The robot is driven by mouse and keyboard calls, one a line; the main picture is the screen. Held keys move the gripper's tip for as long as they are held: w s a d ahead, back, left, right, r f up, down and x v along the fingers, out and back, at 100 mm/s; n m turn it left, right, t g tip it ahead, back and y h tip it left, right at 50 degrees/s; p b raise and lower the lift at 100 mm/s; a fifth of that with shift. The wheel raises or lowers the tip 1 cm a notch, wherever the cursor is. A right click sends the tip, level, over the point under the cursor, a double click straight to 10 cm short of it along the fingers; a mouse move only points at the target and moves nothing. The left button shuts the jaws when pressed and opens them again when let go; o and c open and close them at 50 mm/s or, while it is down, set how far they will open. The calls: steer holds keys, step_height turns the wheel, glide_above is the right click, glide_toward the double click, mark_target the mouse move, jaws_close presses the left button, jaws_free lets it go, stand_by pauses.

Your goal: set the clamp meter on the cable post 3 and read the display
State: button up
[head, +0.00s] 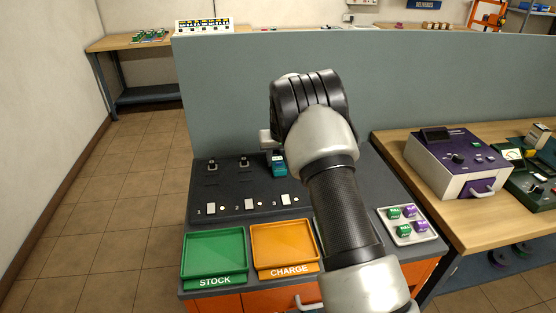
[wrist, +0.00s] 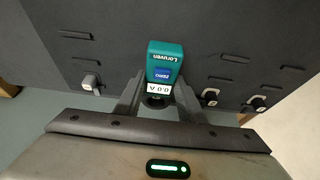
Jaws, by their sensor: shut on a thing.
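The clamp meter (head: 279,167) is a small teal block over the dark panel, above the card marked 3. Posts 1 (head: 211,165) and 2 (head: 243,163) stand bare to the left. Another post (wrist: 91,83) shows left of the meter in the wrist view.
A pale tray (head: 428,237) of green and purple blocks is right of my arm. A grey partition (head: 225,95) rises behind the panel. A purple-and-white device (head: 455,172) stands on the right bench.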

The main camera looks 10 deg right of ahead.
steer(key=shift+f+b, duration=0.45)
steer(key=shift+f, duration=0.15)
steer(key=o, duration=0.9)
steer(key=shift+o, duration=0.2)
steer(key=shift+p+v, duration=2.05)
steer(key=shift+v, duration=3.45)
